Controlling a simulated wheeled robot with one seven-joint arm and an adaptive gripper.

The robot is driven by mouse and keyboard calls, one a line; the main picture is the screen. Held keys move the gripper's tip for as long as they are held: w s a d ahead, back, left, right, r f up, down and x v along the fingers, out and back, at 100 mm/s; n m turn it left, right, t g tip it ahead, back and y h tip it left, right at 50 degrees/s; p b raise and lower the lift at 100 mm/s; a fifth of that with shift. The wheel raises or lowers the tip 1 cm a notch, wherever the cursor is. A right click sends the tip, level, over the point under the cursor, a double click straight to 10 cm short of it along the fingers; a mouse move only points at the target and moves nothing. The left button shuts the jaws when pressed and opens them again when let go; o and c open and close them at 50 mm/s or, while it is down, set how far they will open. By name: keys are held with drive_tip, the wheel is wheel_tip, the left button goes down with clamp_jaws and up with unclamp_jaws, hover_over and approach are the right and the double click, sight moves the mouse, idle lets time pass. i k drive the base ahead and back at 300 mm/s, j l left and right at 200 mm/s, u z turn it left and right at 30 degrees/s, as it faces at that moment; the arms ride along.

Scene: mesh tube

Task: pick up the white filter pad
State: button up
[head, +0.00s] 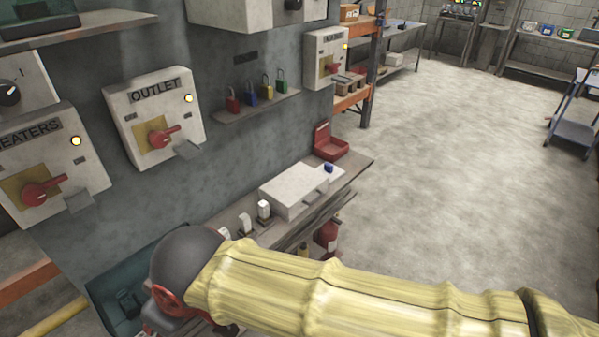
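I cannot pick out the white filter pad for sure. A white block-like box (290,193) lies on the narrow bench (352,172) below the wall panel. Small white upright pieces (264,209) stand left of it, one of them (245,222) closer to my arm. My arm, in a yellow sleeve, crosses the lower part of the head view. My gripper (170,318) is at the lower left, over or beside a teal bin (103,282). Its fingers are mostly hidden by the wrist and the picture's edge, so its opening and any hold do not show.
A red open box (331,143) and a small blue item (328,168) are on the bench's far end. Several padlocks stand on a small shelf (257,107). Switch boxes, including OUTLET (153,113), project from the panel. Open floor (460,180) lies to the right.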

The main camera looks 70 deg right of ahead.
sight(334, 173)
drive_tip(key=z, duration=2.45)
drive_tip(key=u, duration=0.95)
drive_tip(key=l+u, duration=0.9)
drive_tip(key=k+l+u, duration=0.15)
drive_tip(key=l+u, duration=0.3)
drive_tip(key=k+l+u, duration=0.15)
drive_tip(key=l+u, duration=0.25)
drive_tip(key=k+l, duration=0.25)
drive_tip(key=l, duration=0.2)
drive_tip(key=k+l+u, duration=0.1)
drive_tip(key=k+l, duration=0.2)
drive_tip(key=l, duration=0.15)
drive_tip(key=k+l, duration=0.3)
drive_tip(key=l, duration=0.15)
